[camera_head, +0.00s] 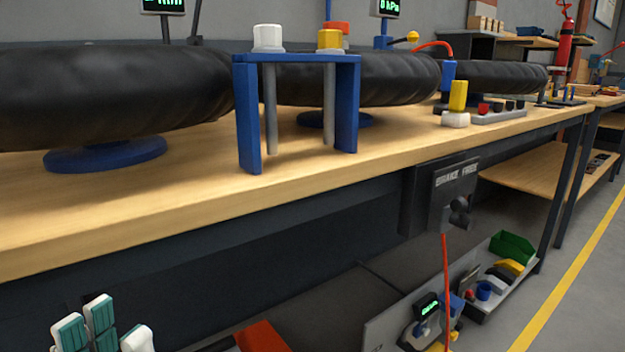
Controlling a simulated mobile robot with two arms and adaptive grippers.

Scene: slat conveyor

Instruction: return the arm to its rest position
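My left gripper (105,325) shows at the bottom left corner, below the front edge of the wooden bench (190,196). Its pale fingers point up. Two show bare teal pads, and a third pale finger stands to their right with a gap between. It looks open and nothing shows between the fingers. Its base and the arm are cut off by the picture's lower edge. My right gripper is not in view.
Black tyres (115,95) on blue stands line the bench. A blue frame (297,60) stands near its front edge. A control box (446,188) hangs from the bench front. A parts tray (492,299) lies lower right. Grey floor is clear at far right.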

